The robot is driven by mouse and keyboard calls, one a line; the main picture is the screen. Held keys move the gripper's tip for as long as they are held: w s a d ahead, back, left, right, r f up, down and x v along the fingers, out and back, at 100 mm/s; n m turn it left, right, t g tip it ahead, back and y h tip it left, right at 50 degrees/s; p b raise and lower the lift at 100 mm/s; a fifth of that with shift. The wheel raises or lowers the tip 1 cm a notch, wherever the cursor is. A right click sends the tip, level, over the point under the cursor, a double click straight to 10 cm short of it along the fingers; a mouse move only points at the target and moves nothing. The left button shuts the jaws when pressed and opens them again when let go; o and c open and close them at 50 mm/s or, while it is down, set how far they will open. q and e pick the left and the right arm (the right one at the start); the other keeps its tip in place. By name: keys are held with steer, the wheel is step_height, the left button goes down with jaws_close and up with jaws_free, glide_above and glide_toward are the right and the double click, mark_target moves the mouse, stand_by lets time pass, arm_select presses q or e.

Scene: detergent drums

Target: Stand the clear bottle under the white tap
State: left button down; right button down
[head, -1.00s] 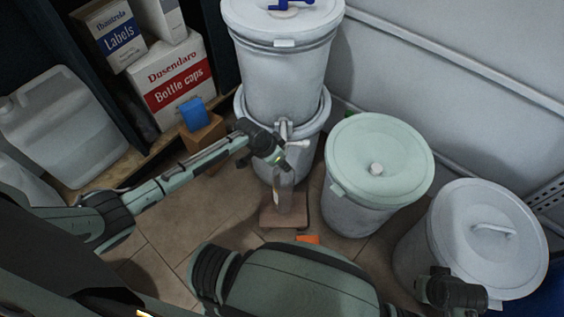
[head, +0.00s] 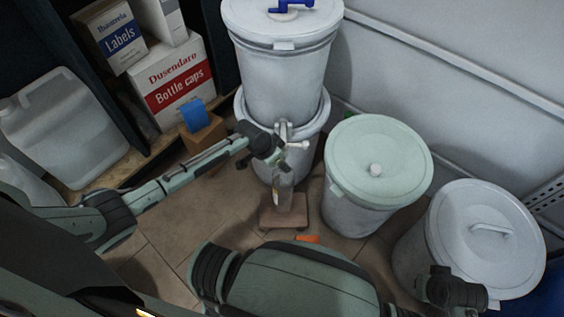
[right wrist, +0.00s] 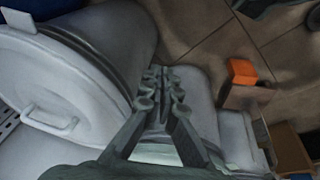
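The clear bottle (head: 284,194) is upright on a low brown block (head: 270,222) in front of the lower drum. Its top is hidden behind my left gripper (head: 276,160). The white tap (head: 297,145) sticks out of the lower drum just above and right of that gripper. The left fingers are dark and small at the bottle's top; I cannot tell whether they still grip it. My right gripper (head: 455,290) is low at the right, by the lidded grey drum. In the right wrist view its fingers (right wrist: 162,85) are together with nothing between them.
A pale green-lidded drum (head: 378,165) stands right of the block, and a grey drum (head: 485,235) further right. An orange object (head: 308,239) lies before the block. Shelf boxes (head: 172,85) and a white jug (head: 65,120) are at the left.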

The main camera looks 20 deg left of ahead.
arm_select(q)
steer(key=shift+f+b, duration=0.35)
steer(key=shift+f, duration=0.15)
stand_by(0.5)
stand_by(0.5)
steer(key=c, duration=1.6)
jaws_free()
steer(key=shift+o, duration=0.6)
steer(key=o, duration=0.5)
steer(key=shift+c, duration=0.2)
steer(key=shift+r, duration=0.1)
steer(key=v, duration=1.1)
steer(key=shift+s+a+r, duration=0.2)
steer(key=shift+r, duration=0.15)
